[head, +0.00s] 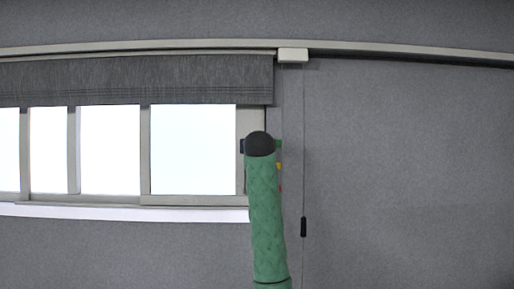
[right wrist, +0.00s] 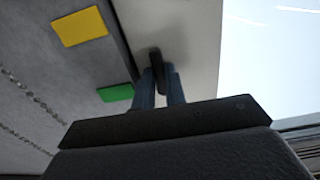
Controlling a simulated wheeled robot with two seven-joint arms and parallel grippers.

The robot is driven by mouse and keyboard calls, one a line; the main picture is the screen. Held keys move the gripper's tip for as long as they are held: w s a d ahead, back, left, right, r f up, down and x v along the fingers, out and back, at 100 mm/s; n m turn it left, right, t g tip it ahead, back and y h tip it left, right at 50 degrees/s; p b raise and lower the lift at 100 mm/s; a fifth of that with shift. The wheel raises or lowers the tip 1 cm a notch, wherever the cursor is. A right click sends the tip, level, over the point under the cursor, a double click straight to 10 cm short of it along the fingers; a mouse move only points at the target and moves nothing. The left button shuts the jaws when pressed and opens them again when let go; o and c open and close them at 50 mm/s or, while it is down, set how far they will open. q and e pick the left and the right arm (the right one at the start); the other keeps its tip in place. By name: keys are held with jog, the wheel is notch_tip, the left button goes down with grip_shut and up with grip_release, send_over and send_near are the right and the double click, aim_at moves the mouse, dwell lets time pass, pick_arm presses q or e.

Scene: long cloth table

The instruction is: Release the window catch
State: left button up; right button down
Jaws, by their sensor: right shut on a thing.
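The window catch (right wrist: 155,56) is a small dark lever on the pale window frame (right wrist: 190,40), in the right wrist view. My right gripper (right wrist: 160,84) is shut on it, with one bluish finger on each side of its lower part. In the head view my green right arm reaches up to the right end of the window (head: 193,150). There the arm's black end hides the catch and the fingers. My left gripper is in neither view.
A grey blind (head: 135,80) covers the window's top. Green (right wrist: 116,93) and yellow (right wrist: 79,26) patches are on the grey wall beside the frame. A beaded chain (right wrist: 35,98) hangs there. A dark weight (head: 303,227) hangs on a cord right of my arm.

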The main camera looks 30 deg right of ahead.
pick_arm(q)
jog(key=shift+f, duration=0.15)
